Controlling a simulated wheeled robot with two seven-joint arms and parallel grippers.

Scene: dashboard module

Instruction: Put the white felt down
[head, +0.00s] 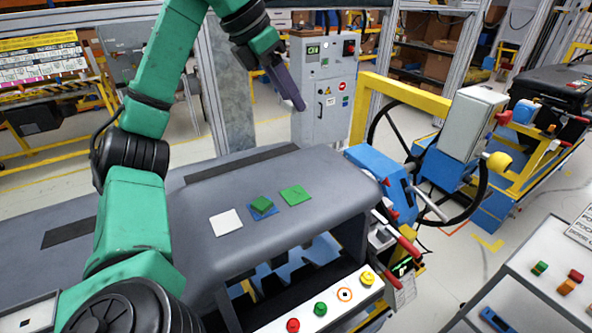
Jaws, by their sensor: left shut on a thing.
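A white felt square (226,222) lies flat on the grey dashboard module (330,192), towards its front edge and left of the green squares. My left gripper (270,62) is high above and behind the dashboard, well apart from the white felt. It is shut on a dark purple elongated piece (286,88), which hangs tilted down to the right. The fingertips are small and dark at this distance. My right gripper is out of view.
A green piece on a blue square (262,206) and a green square (295,195) lie right of the felt. A button panel (335,301) stands in front. A side table (548,290) holds coloured blocks. A grey control cabinet (323,100) stands behind.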

